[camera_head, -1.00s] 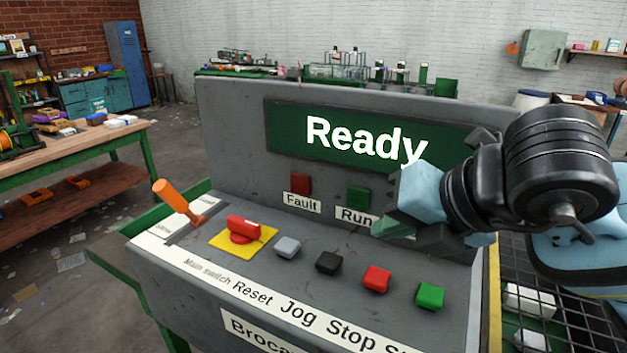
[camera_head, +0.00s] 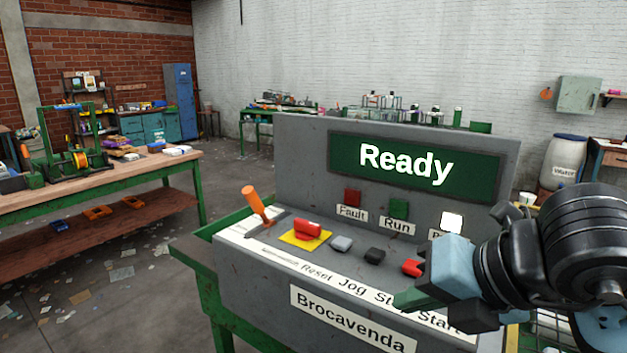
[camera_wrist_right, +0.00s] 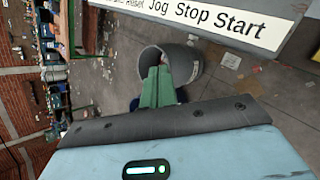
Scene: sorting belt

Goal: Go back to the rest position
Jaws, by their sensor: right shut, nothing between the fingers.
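My right gripper (camera_head: 404,301) is shut and empty, in front of the right part of the grey control panel (camera_head: 258,285) in the head view. Its green fingers also show pressed together in the right wrist view (camera_wrist_right: 157,87). The panel's screen (camera_head: 405,166) reads "Ready". The orange lever (camera_head: 252,199), red main switch (camera_head: 308,230), grey button (camera_head: 341,244) and black button (camera_head: 375,256) are in plain view. The red button (camera_head: 412,267) is partly covered by my gripper, and the green button is hidden. A white lamp (camera_head: 451,222) is lit on the panel. My left gripper is not in view.
A wooden workbench (camera_head: 110,178) with tools stands at the left. A barrel (camera_head: 562,163) stands behind the panel at the right. In the right wrist view a grey bin (camera_wrist_right: 187,62) lies beyond my fingers. The floor (camera_head: 95,275) between bench and panel is open, with scattered papers.

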